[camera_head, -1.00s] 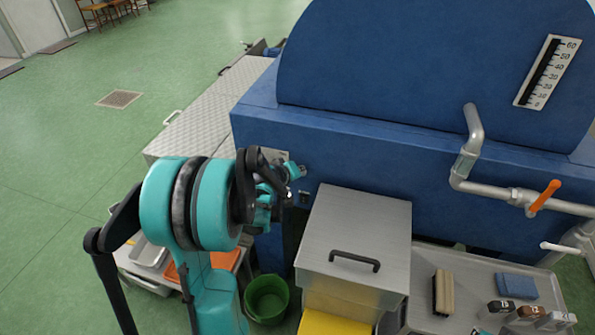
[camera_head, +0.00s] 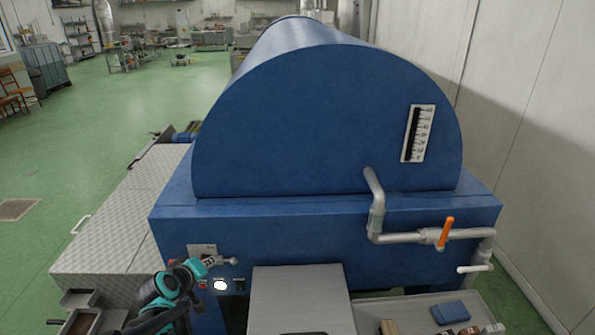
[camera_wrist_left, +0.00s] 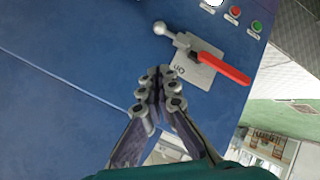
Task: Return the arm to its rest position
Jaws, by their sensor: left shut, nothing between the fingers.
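My left arm (camera_head: 176,285), teal and black, reaches in at the lower left of the head view. My left gripper shows in the left wrist view (camera_wrist_left: 165,88) with its fingers together and nothing between them. In that view a lever with a red handle (camera_wrist_left: 223,68) and a silver ball end (camera_wrist_left: 160,29) sits on a light plate (camera_wrist_left: 193,74) just beyond the fingertips, on the blue machine. I cannot tell whether the fingers touch it. The ball end also shows in the head view (camera_head: 233,261). My right gripper is not in view.
The blue machine (camera_head: 320,130) fills the middle, with a pipe and orange valve handle (camera_head: 446,232). Push buttons (camera_wrist_left: 235,12) are by the lever. A metal box (camera_head: 300,295) and a tray (camera_head: 400,309) stand in front. Green floor (camera_head: 90,135) is open at left.

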